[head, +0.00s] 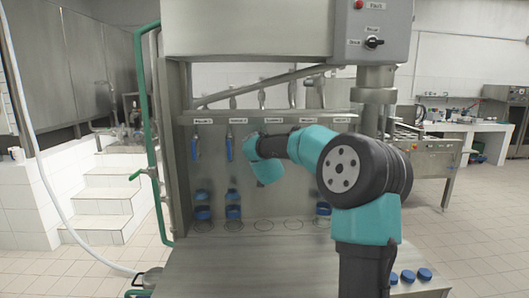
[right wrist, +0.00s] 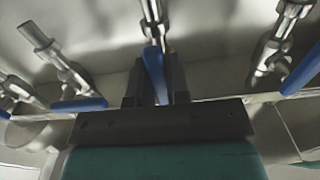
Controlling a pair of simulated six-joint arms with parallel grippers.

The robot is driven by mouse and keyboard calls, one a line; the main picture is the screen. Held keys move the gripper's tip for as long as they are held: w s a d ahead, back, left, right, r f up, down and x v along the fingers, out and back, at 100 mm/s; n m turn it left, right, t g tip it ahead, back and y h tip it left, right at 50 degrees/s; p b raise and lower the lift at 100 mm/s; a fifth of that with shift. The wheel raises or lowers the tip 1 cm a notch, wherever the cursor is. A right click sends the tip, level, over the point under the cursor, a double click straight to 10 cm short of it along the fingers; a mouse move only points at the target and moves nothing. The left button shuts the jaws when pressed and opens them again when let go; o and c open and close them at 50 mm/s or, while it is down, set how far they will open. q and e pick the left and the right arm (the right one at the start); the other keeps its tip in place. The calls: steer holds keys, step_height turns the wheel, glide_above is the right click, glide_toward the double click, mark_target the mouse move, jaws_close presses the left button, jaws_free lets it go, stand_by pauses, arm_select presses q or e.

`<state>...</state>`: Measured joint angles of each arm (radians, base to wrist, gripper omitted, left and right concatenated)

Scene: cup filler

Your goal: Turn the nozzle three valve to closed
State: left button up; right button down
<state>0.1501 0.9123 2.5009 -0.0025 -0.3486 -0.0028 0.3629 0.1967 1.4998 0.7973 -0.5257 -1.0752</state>
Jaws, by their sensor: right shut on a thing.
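The nozzle three valve has a blue lever (right wrist: 154,72) that shows in the right wrist view, running from its metal valve body (right wrist: 153,25) down between my fingers. My right gripper (right wrist: 155,88) is shut on this lever, one dark finger on each side. In the head view my right arm reaches across to the third nozzle label (head: 274,120) and hides the lever and my fingertips. In the right wrist view, neighbouring blue levers show to the left (right wrist: 80,105) and right (right wrist: 302,72), apart from my fingers. My left gripper is out of view.
Two blue levers (head: 195,148) (head: 230,148) hang left of my arm under the nozzle rail. Blue cups (head: 203,213) (head: 233,213) (head: 323,209) stand on the filler below. Blue lids or cups (head: 408,276) lie at lower right. A green pipe (head: 143,110) runs along the left side.

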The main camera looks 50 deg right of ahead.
steer(key=shift+m, duration=0.4)
steer(key=r+m, duration=0.1)
steer(key=m, duration=0.4)
steer(key=w+a+m, duration=0.1)
steer(key=m, duration=0.5)
steer(key=a+r+m, duration=0.1)
steer(key=m, duration=0.5)
steer(key=shift+w+r, duration=0.35)
steer(key=shift+w, duration=0.05)
steer(key=c, duration=1.1)
jaws_free()
